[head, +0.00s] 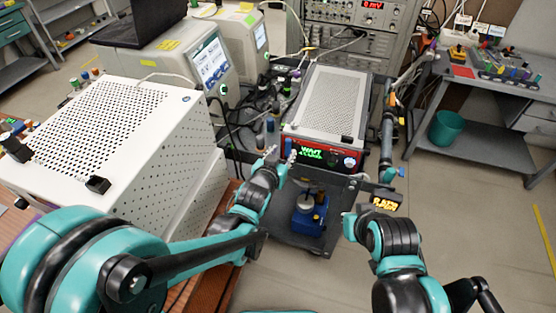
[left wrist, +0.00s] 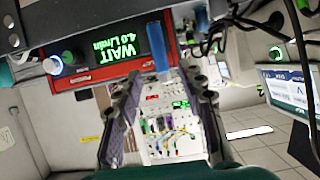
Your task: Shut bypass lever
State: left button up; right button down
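The red-fronted instrument (head: 320,152) stands on a dark cart, its green display reading WAIT. The left wrist view shows its front (left wrist: 105,70) turned over, with WAIT and 4.0 L/min. A blue upright piece that looks like the bypass lever (left wrist: 157,60) is beside the display. In the head view the fingers crowd that end of the front panel, so its position is unclear. My left gripper (head: 281,156) is at this end of the panel. Its fingers (left wrist: 165,108) are apart, with the blue piece just beyond the gap. My right arm is lower right; its fingers cannot be made out.
A white perforated box (head: 105,135) stands close to my left arm. A blue pump-like device (head: 309,213) sits on the cart's lower shelf. Hoses and cables run behind the cart. A grey bench (head: 490,95) stands at right, with open floor before it.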

pick_arm(q)
jog(key=v, duration=0.5)
jog(key=shift+s+a+r, duration=0.1)
jog(key=shift+s+r, duration=0.05)
jog(key=shift+s, duration=0.2)
jog(key=s+a+f+n+g+y, duration=0.1)
jog(key=s+a+n+g+y, duration=0.2)
jog(key=s+a, duration=1.3)
jog(key=a+g+y, duration=0.1)
jog(key=a+g, duration=0.1)
jog(key=shift+s+f+n+g, duration=0.3)
jog(key=shift+s+n+g, duration=0.1)
